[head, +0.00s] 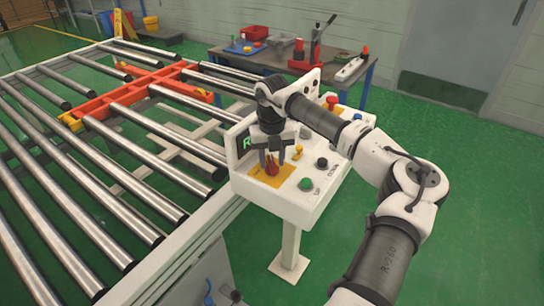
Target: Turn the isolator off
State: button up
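The isolator looks to be the red rotary handle (271,169) on a yellow plate (259,175), at the left front of the white control box (311,201). My gripper (272,162) points down right over this handle. Its two dark fingers stand apart, with the red handle between or just below their tips. I cannot tell whether the fingers touch the handle. The fingers partly hide the handle, so its exact turn does not show.
The box also carries a green button (306,184), a black knob (322,162), a small yellow switch (298,151) and a red button (332,101). A roller conveyor (130,165) with an orange frame lies left. A tool table (285,62) stands behind. Green floor is free at right.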

jog(key=shift+c, duration=0.5)
grip_shut()
jog(key=shift+n+b, duration=0.35)
jog(key=shift+n, duration=0.05)
jog(key=n+b, duration=0.2)
jog(key=shift+f+n, duration=0.1)
jog(key=shift+n, duration=0.2)
jog(key=n+b, duration=0.2)
jog(key=n, duration=0.3)
jog(key=shift+n, duration=0.3)
jog(key=n+b, duration=0.1)
jog(key=n, duration=0.7)
jog(key=shift+r+n, duration=0.2)
jog(key=shift+n, duration=0.4)
